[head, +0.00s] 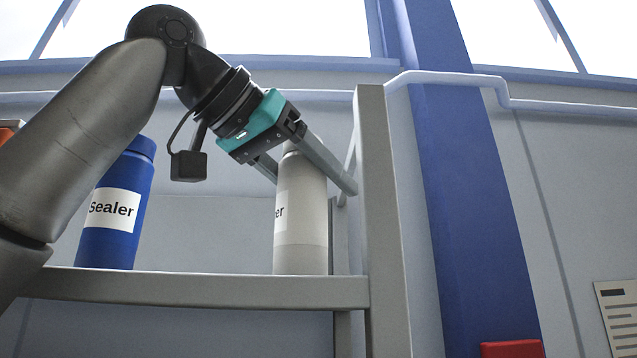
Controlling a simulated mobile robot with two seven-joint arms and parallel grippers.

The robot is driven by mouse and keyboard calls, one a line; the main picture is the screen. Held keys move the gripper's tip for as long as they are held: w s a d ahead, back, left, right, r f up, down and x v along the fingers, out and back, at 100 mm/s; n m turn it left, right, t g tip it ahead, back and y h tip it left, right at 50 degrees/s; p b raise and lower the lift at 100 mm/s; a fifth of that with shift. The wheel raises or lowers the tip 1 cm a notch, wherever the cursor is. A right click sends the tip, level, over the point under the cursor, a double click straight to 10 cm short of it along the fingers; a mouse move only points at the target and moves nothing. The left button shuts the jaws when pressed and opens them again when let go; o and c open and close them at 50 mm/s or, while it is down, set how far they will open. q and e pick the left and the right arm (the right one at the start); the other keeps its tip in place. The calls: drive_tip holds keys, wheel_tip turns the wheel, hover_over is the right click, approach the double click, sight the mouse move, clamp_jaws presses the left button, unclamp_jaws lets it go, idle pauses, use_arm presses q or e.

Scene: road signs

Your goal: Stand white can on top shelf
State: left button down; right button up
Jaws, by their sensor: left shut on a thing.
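The white can (301,225) is upright at the right end of the top shelf (200,287), close to the shelf's right post. Its base meets the shelf's front rail in the picture; I cannot tell whether it rests on the shelf board. Part of its label shows, ending in "er". My left gripper (308,172) comes down from the upper left and is shut on the upper part of the can. The gripper's fingers hide some of the can's top. My right gripper is not in view.
A blue can (115,208) labelled "Sealer" stands on the shelf at left, partly behind my left arm. The grey shelf post (382,215) rises just right of the white can. An orange thing (9,130) shows at the far left edge. Shelf room is clear between the cans.

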use_arm(q)
drive_tip(key=shift+f, duration=0.1)
drive_tip(key=c, duration=0.5)
unclamp_jaws()
drive_tip(key=shift+f, duration=0.15)
drive_tip(key=o, duration=0.5)
drive_tip(key=shift+c, duration=0.2)
drive_tip(key=shift+r, duration=0.3)
drive_tip(key=b+v, duration=0.1)
drive_tip(key=v, duration=1.1)
drive_tip(key=shift+f, duration=0.1)
